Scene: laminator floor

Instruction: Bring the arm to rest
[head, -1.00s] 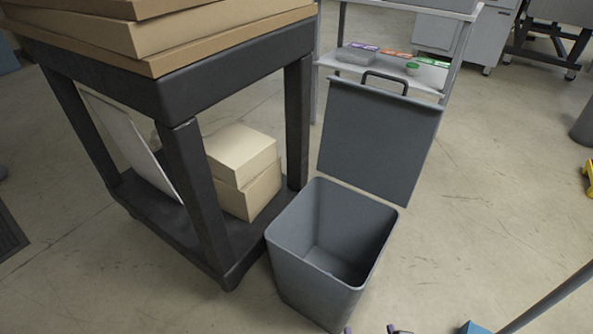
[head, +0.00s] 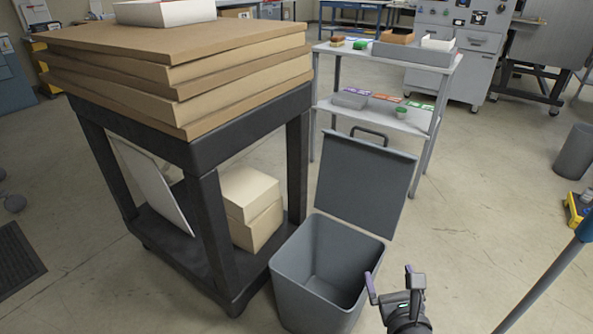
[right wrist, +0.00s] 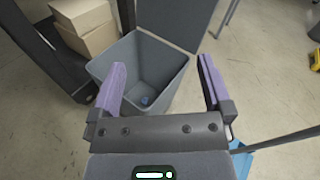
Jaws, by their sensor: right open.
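My right gripper (head: 389,279) is at the lower right of the head view, in front of and to the right of the grey bin. Its two purple-tipped fingers stand apart with nothing between them. In the right wrist view my right gripper (right wrist: 161,72) is open and empty. My left gripper is not in view. The grey bin (head: 290,262) stands on the floor with its lid (head: 362,178) raised. In the right wrist view the bin (right wrist: 172,70) holds a small bluish item (right wrist: 146,100) at its bottom.
A dark cart (head: 200,152) stacked with cardboard sheets (head: 185,65) stands left of the bin, boxes (head: 250,205) on its lower shelf. A grey shelf rack (head: 430,125) stands behind. A pole (head: 545,285) slants at the right, near a blue item (right wrist: 241,147). Floor between is clear.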

